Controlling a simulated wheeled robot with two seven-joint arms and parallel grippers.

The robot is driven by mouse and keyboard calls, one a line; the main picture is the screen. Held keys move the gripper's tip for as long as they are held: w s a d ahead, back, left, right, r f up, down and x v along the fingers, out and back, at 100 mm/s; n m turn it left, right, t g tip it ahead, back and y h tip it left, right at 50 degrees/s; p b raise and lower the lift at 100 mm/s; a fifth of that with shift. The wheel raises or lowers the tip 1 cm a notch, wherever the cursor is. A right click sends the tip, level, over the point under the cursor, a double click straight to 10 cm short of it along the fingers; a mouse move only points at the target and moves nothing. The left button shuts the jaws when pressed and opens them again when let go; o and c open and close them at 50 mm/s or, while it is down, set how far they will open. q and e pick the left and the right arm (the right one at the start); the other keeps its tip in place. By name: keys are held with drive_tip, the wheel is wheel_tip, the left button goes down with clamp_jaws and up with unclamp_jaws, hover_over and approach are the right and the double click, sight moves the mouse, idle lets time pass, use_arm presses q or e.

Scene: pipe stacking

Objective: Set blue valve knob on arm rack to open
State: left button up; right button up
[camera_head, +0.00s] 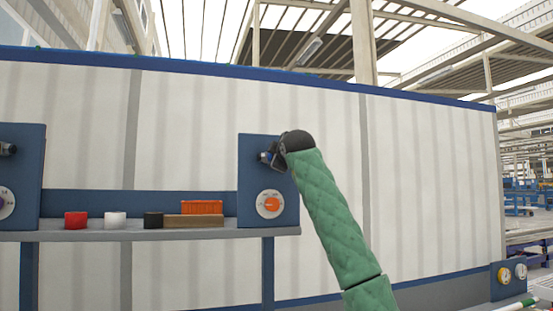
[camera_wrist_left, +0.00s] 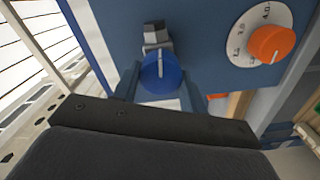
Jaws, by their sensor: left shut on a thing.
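The blue valve knob (camera_wrist_left: 161,74) is a round blue disc with a raised grip bar, in the middle of the left wrist view, below a dark grey fitting (camera_wrist_left: 156,37) on a blue panel. My left gripper (camera_head: 269,157) is at the upper part of the right-hand blue panel (camera_head: 251,190) in the head view and is shut on the knob. In the left wrist view its fingers stand on both sides of the knob. In the head view the hand mostly hides the knob. The right gripper is not in view.
An orange dial (camera_head: 271,204) on a white scale is below my gripper on the same panel. A shelf (camera_head: 80,236) to the left holds red (camera_head: 76,219), white (camera_head: 115,219) and black (camera_head: 153,219) pieces, and an orange crate (camera_head: 202,207). Another blue panel (camera_head: 25,165) stands far left.

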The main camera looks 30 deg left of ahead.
use_arm(q)
drive_tip(key=shift+f+n, duration=0.1)
drive_tip(key=shift+n, duration=0.5)
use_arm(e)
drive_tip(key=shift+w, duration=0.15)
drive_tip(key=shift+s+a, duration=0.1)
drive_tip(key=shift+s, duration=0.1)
use_arm(q)
drive_tip(key=o, duration=1)
drive_tip(key=shift+c, duration=0.2)
drive_tip(key=shift+s, duration=0.1)
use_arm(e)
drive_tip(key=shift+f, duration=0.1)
use_arm(q)
drive_tip(key=b+v, duration=0.4)
drive_tip(key=v, duration=0.3)
drive_tip(key=shift+s+d, duration=0.25)
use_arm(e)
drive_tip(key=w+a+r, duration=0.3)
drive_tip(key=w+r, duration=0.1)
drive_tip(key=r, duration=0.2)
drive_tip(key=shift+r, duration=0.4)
